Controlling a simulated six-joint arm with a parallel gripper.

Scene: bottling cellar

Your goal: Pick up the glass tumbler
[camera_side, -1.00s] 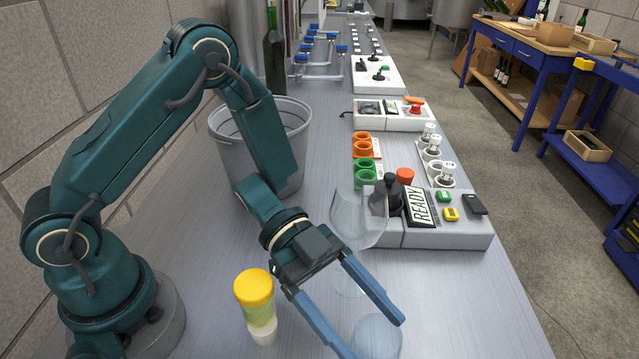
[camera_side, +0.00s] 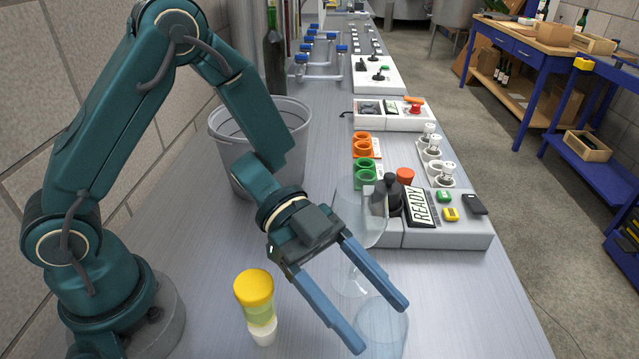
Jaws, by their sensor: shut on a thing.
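The clear glass tumbler (camera_side: 384,328) is at the bottom centre of the picture, its lower part near the frame's edge. My gripper (camera_side: 381,326) is shut on it, one blue finger on each side of its upper part. The near finger covers part of its left side. The base is too faint to tell whether it touches the bench.
A clear stemmed glass (camera_side: 345,215) stands just behind my fingers, partly covered by one. A yellow-lidded jar (camera_side: 255,290) stands left of the gripper. A grey bucket (camera_side: 225,140) is behind my arm. A READY control panel (camera_side: 455,233) lies behind to the right.

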